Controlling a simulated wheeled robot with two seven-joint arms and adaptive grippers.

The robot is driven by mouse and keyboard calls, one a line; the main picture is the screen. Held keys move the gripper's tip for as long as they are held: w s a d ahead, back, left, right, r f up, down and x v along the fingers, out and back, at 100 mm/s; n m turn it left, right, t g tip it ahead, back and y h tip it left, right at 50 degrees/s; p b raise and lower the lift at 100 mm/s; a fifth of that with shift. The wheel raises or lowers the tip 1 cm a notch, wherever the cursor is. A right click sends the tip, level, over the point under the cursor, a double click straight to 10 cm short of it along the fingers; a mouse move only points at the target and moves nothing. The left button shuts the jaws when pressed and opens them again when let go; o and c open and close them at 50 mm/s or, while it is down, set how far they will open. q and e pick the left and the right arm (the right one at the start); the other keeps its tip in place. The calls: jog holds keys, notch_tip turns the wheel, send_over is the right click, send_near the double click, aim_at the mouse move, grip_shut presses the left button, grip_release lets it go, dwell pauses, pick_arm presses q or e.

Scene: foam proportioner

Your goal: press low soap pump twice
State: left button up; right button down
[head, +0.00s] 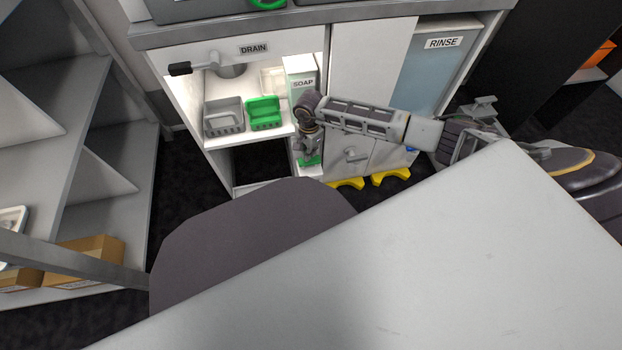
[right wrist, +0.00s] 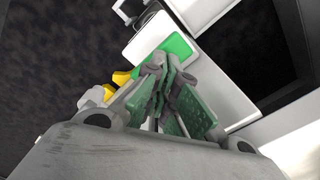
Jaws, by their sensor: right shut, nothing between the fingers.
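The SOAP dispenser (head: 301,68) is a pale upright box with a label, standing in the lit bay under the counter. Low on it, a green part (head: 311,161) shows just below my right gripper, and I take it for the low soap pump. My right gripper (head: 308,152) points down in front of the dispenser, shut and empty. In the right wrist view, the closed fingertips (right wrist: 160,66) overlap the near edge of the green part (right wrist: 180,46). I cannot tell whether they touch it. My left gripper is not in view.
A grey tray (head: 224,117) and a green tray (head: 265,112) sit on the shelf left of the dispenser, below the DRAIN label (head: 253,48). Yellow feet (head: 390,177) stand on the floor to the right. A RINSE panel (head: 428,70) is farther right. Grey shelving (head: 85,130) stands left.

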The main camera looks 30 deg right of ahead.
jog(key=shift+f+b, duration=1.6)
jog(key=shift+f, duration=0.65)
dwell(0.6)
jog(key=shift+r, duration=0.1)
jog(key=shift+r+p, duration=1.75)
jog(key=shift+r, duration=0.4)
jog(key=shift+r, duration=0.15)
notch_tip(320, 180, up, 6)
jog(key=p, duration=0.4)
dwell(0.4)
jog(key=shift+a, duration=0.1)
dwell(0.4)
